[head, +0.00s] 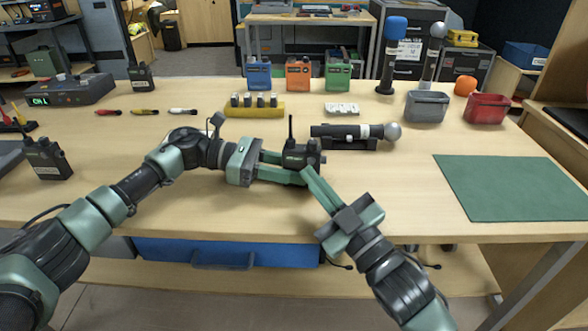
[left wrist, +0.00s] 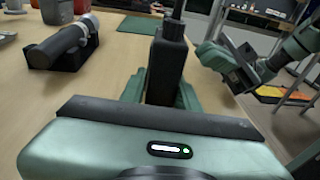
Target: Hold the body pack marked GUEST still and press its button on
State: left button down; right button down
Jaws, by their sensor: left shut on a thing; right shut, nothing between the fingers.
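A black body pack (head: 300,154) with an upright antenna stands at the middle of the table; its marking is too small to read. It also shows in the left wrist view (left wrist: 168,68). My left gripper (head: 290,168) is shut on it from the left, its fingers along the pack's sides. My right gripper (head: 308,174) is shut and empty, its fingertips close to the pack's near side. I cannot tell whether they touch it. In the left wrist view the right gripper (left wrist: 206,52) is just right of the pack. The button is not visible.
A black microphone (head: 355,131) lies in a holder just behind the pack. Other black packs stand at the left (head: 47,158) and back left (head: 140,76). A yellow battery block (head: 254,110) is behind my left gripper. A green mat (head: 515,187) lies clear at right.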

jog(key=shift+s+a+r, duration=0.1)
jog(key=shift+s+a, duration=0.05)
jog(key=shift+s, duration=1.25)
jog(key=shift+s+a, duration=0.15)
jog(key=shift+s, duration=1.25)
pick_arm(q)
jog(key=c, duration=0.9)
grip_release()
jog(key=shift+c, duration=0.2)
jog(key=shift+a, duration=0.1)
